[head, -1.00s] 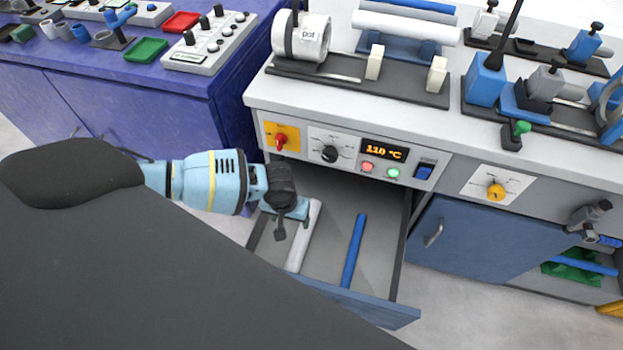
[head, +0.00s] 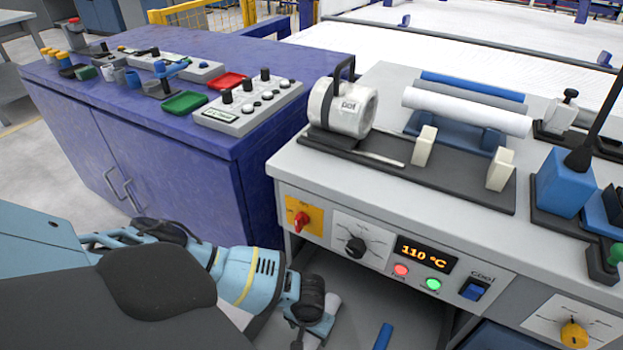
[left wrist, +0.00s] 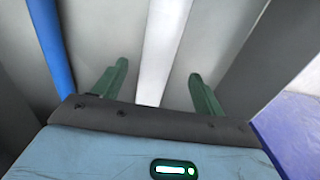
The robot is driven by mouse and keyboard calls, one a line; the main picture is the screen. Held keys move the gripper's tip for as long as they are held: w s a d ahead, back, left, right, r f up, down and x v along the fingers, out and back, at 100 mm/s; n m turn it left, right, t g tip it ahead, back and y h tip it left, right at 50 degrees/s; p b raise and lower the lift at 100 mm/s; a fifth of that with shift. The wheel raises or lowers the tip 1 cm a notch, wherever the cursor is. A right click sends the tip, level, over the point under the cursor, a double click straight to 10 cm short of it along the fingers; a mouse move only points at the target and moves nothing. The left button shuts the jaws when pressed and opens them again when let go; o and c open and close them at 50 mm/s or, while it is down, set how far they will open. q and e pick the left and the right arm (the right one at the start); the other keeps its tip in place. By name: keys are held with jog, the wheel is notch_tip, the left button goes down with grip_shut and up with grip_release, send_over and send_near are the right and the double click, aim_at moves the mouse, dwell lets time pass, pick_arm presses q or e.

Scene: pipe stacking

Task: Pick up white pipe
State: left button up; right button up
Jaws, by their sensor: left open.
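A white pipe (left wrist: 160,40) lies lengthwise in the open drawer. In the left wrist view it runs between the two green fingers of my left gripper (left wrist: 158,72), with a gap on each side. In the head view my left gripper (head: 312,328) is low over the drawer, and its fingers are cut off or hidden at the bottom edge. The left gripper is open and holds nothing. A blue pipe (left wrist: 52,45) lies in the same drawer, also partly visible in the head view (head: 383,336). My right gripper is not in view.
The drawer's side wall (left wrist: 255,65) stands close beside the gripper. Above is a bench front with a 110 °C display (head: 425,253) and knobs. On the bench, another white pipe (head: 465,109) rests near a blue holder. A purple cabinet (head: 190,150) stands left.

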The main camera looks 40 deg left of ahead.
aim_at(309, 339)
pick_arm(q)
jog(key=shift+f, duration=0.25)
notch_tip(309, 339, down, 5)
jog(key=shift+d+b, duration=0.15)
jog(key=shift+b, duration=1)
jog(key=shift+c, duration=0.9)
jog(key=c, duration=1)
